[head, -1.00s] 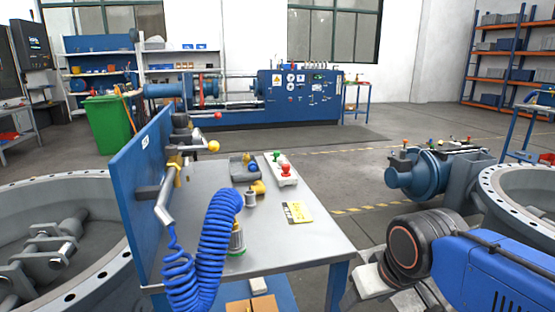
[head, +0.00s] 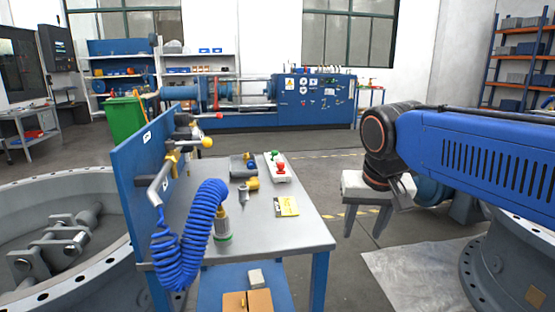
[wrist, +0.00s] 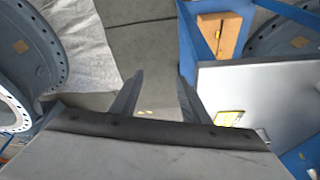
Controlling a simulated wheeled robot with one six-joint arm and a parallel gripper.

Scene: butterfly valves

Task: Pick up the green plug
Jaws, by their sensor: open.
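The green plug (head: 274,153) shows as a small green knob at the far end of a white holder (head: 271,163) on the workbench. A red plug (head: 281,168) stands in front of it on the same holder. My gripper (head: 362,230) hangs fingers down to the right of the bench, apart from the plugs. Its two fingers are spread and empty, and they also show in the wrist view (wrist: 159,88), above the floor beside the bench edge. I cannot make out the green plug in the wrist view.
The grey bench top (head: 260,230) carries a yellow-marked card (head: 287,206), a small grey tray (head: 240,166) and a coiled blue hose (head: 195,235) at left. A blue upright panel (head: 145,165) borders its left side. Large flanged valve bodies stand on both sides.

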